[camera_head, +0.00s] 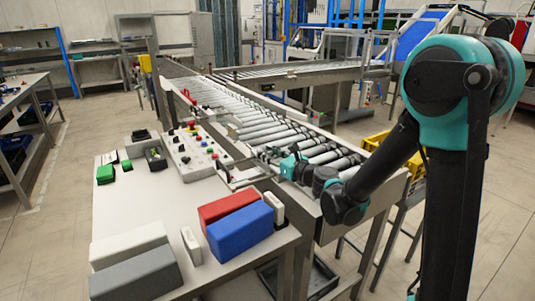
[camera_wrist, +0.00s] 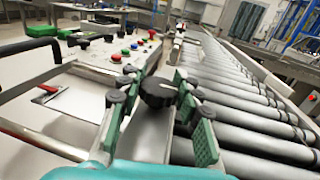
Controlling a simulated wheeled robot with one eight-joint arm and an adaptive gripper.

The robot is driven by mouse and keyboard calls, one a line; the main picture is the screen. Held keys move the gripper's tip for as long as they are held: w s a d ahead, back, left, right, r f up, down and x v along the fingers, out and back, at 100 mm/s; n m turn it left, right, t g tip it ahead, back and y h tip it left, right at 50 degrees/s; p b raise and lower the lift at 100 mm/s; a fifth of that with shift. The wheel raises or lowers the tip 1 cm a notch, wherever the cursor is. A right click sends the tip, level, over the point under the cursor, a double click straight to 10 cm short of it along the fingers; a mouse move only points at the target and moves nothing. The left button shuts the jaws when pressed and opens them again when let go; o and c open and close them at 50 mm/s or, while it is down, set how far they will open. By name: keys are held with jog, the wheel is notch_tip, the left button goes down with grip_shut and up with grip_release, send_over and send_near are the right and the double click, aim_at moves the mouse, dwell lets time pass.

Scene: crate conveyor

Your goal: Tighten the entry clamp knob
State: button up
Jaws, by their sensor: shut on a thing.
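The entry clamp knob, a dark round knob (camera_wrist: 157,92), stands at the near end of the roller conveyor (camera_wrist: 240,105), on its left side rail. My gripper (camera_wrist: 155,98) has its green-padded fingers on either side of the knob in the wrist view and is shut on it. In the head view my gripper (camera_head: 272,160) reaches over the conveyor's near end from the right. There the knob is too small and too much covered to make out.
A control panel (camera_head: 197,152) with coloured buttons lies left of the conveyor. The white table (camera_head: 135,210) holds red (camera_head: 228,205), blue (camera_head: 240,232), white (camera_head: 128,244) and grey (camera_head: 138,275) blocks. A yellow crate (camera_head: 376,141) stands right of the conveyor.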

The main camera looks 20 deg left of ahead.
jog(key=o, duration=1.2)
jog(key=shift+d, duration=0.1)
jog(key=v, duration=1.2)
jog(key=shift+s, duration=0.1)
